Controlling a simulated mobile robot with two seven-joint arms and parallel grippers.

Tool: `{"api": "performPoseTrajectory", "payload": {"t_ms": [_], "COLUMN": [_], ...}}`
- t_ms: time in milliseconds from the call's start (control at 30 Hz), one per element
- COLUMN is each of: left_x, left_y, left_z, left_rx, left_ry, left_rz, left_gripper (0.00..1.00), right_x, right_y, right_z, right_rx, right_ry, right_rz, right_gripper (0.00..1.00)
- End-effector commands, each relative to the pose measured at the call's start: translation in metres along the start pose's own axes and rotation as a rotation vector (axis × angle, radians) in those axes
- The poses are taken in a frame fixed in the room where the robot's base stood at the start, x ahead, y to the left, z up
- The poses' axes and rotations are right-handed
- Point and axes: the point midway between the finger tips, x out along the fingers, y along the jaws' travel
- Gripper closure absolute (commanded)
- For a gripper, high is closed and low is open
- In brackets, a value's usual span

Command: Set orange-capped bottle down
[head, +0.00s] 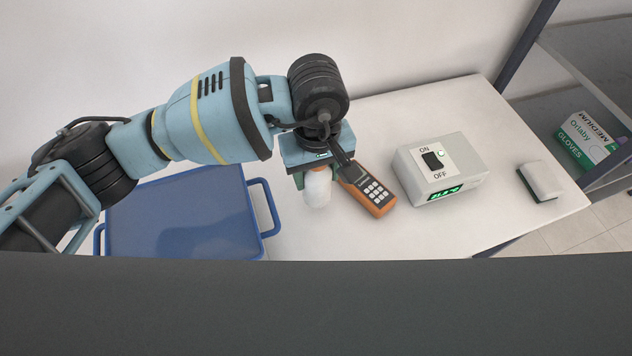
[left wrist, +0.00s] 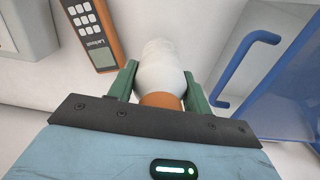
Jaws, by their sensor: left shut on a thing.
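The orange-capped bottle is a white bottle (head: 317,188) between the fingers of my left gripper (head: 315,176), in the middle of the head view. In the left wrist view the white body (left wrist: 160,70) points away and the orange cap (left wrist: 160,100) sits between the green fingers (left wrist: 160,88). My left gripper is shut on the bottle. The bottle is over the white table (head: 400,225); I cannot tell whether its base touches the top. My right gripper is not in view.
A blue tray (head: 115,238) with handles lies left of the bottle. An orange handheld meter (head: 378,204) lies close on its right. A switch box (head: 470,160), an eraser-like block (head: 541,180) and a glove box (head: 588,140) on a shelf are farther right.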

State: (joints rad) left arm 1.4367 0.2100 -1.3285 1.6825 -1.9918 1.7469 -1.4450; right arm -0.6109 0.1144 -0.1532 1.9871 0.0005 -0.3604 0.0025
Motion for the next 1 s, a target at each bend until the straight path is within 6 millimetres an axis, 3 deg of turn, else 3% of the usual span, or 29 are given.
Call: {"api": "performPoseTrajectory", "payload": {"t_ms": [267,500,900,933,1000], "left_x": [0.008,0.037,0.043,0.044,0.043], "left_y": [0.000,0.000,0.000,0.000,0.000], "left_z": [0.000,0.000,0.000,0.000,0.000], "left_rx": [0.000,0.000,0.001,0.001,0.001], "left_ry": [0.001,0.000,0.001,0.001,0.001], "left_rz": [0.000,0.001,0.001,0.000,0.000], "left_gripper": [0.81,0.81,0.81,0.49,0.40], "right_x": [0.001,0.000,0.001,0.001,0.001], "right_y": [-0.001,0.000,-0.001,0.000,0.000], "right_z": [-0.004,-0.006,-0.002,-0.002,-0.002], "right_rx": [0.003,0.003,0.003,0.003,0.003], "right_ry": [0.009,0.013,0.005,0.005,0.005], "right_rz": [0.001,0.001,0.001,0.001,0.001], "right_gripper": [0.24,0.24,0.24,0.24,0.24]}}
